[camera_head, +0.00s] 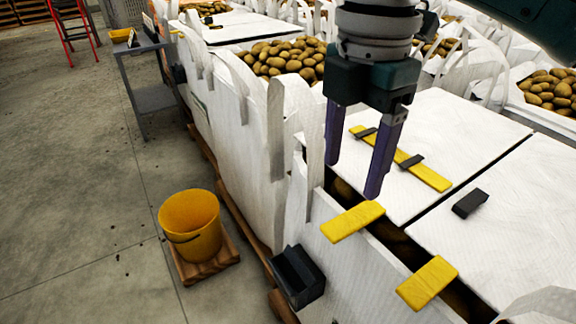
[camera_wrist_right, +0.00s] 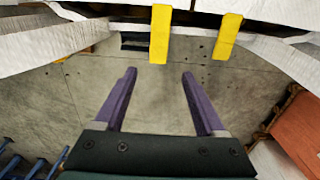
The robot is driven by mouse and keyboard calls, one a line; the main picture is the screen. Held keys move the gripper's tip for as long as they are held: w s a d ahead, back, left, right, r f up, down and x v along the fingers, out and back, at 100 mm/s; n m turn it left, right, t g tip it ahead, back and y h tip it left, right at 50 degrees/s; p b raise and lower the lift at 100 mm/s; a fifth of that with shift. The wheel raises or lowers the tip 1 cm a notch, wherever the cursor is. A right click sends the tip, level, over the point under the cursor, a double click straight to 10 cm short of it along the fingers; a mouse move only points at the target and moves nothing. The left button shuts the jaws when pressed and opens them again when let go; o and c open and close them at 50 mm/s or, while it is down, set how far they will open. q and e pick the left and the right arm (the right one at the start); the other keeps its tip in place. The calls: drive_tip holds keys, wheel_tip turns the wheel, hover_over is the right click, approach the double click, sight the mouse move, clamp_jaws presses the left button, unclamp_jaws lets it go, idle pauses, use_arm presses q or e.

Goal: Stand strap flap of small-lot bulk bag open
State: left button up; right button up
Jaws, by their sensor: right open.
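The nearest white bulk bag (camera_head: 385,268) is covered by two white flaps, a left one (camera_head: 440,130) and a right one (camera_head: 500,220). A dark gap between them and the front wall shows potatoes. Two yellow tabs, left (camera_head: 352,221) and right (camera_head: 427,283), lie over the front rim; they also show in the wrist view as a left tab (camera_wrist_right: 160,35) and a right tab (camera_wrist_right: 227,36). My right gripper (camera_head: 353,178) is open and empty, pointing down by the left flap's near edge. In the wrist view, its fingers (camera_wrist_right: 158,75) are apart over floor. My left gripper is not in view.
A yellow bar (camera_head: 432,176) with dark clips lies on the left flap, and a black block (camera_head: 470,203) on the right one. White loops (camera_head: 275,130) rise at left. A black bin (camera_head: 296,276) hangs on the side.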

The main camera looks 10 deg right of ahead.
sight(339, 226)
wheel_tip(339, 226, down, 10)
drive_tip(key=shift+w+r+b, duration=0.1)
drive_tip(key=shift+b, duration=1.15)
drive_tip(key=shift+c, duration=0.2)
drive_tip(key=c, duration=0.4)
clamp_jaws()
